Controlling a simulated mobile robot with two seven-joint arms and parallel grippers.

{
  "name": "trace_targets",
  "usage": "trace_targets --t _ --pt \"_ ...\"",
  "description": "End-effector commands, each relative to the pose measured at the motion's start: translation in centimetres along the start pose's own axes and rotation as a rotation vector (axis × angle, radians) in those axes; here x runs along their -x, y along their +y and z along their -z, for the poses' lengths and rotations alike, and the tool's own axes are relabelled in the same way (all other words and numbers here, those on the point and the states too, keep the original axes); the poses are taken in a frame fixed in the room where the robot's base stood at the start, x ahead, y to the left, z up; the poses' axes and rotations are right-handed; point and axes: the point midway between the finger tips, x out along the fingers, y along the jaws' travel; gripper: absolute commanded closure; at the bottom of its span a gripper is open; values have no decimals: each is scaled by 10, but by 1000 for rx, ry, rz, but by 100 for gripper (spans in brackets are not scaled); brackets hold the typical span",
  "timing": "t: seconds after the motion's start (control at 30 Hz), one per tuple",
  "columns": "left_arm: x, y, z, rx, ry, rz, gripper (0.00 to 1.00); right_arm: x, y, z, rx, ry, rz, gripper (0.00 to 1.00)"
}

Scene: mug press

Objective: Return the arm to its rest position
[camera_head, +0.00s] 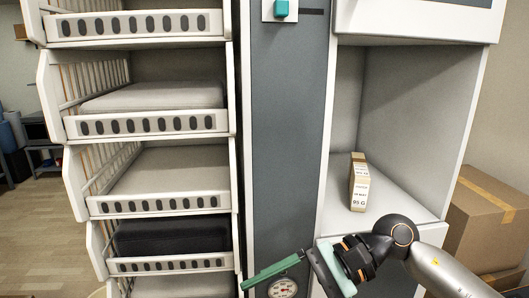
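My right arm comes in from the lower right, in front of the open alcove (405,120) of the grey-and-white cabinet. My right gripper (246,285) points left and slightly down, across the cabinet's lower front. One long green finger shows side-on, and whether a second finger lies against it or behind it is hidden. I see nothing held in it. A small tan and white box (359,183) stands upright on the alcove floor, apart from the gripper. My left gripper is not in view.
A round gauge (284,289) sits just below the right gripper's finger. A teal button (281,8) is on the upper panel. A white rack of several shelves (150,205) stands at left, with a dark item (172,235) on a lower shelf. Cardboard boxes (488,225) stand at right.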

Motion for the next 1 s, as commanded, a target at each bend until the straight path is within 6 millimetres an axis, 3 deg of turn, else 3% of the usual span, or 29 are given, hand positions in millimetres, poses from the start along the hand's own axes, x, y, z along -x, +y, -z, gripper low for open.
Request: trace_targets --t 0.1,0.2,0.37,0.47,0.57,0.67,0.77,0.8,0.9,1.0 --pt "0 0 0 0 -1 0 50 -19 -7 -17 -322 -279 138 20" --pt "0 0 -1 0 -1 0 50 -20 -18 -21 -610 -502 244 20" --pt "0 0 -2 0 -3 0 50 -4 -33 4 -1106 -861 399 20" --pt "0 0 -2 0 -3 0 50 9 -31 40 -1428 -1086 489 20" --pt "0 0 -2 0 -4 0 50 20 -15 88 -1751 -1318 579 20" --pt "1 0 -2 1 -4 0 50 25 18 143 -2068 -1560 674 20" --pt "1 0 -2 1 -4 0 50 22 70 196 -2368 -1817 781 20" --pt "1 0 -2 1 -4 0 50 19 95 215 2322 1803 -775 20" --pt "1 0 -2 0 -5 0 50 7 161 251 2015 1624 -705 20" --pt "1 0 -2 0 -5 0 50 -8 226 272 1745 1479 -654 20"
